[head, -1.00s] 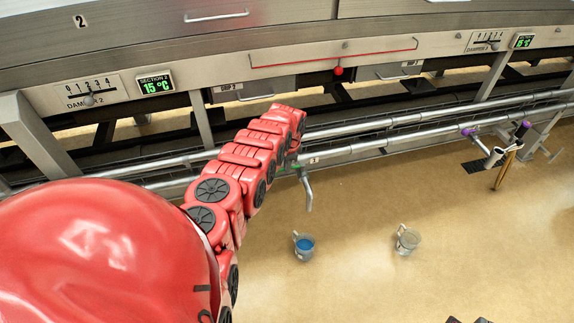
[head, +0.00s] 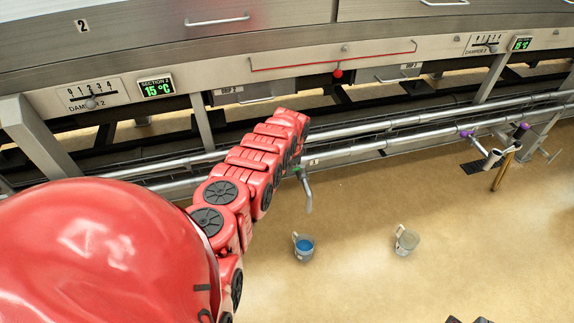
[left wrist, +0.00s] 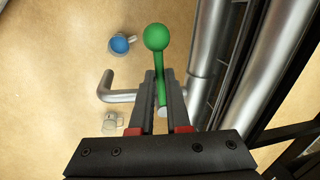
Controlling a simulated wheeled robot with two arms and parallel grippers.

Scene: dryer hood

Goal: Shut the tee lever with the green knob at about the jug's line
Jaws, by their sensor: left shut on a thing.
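The tee lever has a round green knob (left wrist: 156,37) on a green stem, seen in the left wrist view. My left gripper (left wrist: 160,85) is shut on the stem below the knob, one finger on each side. In the head view my red arm hides most of the gripper, and only a bit of green shows by its end. A bent metal spout (head: 308,195) hangs down beside it, and it also shows in the left wrist view (left wrist: 122,96). A jug with blue liquid (head: 304,247) stands on the floor below the spout.
A second, clear jug (head: 406,240) stands to the right of the blue one. Metal pipes (head: 375,140) run along the machine behind the lever. Purple-marked fittings (head: 480,145) sit farther right.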

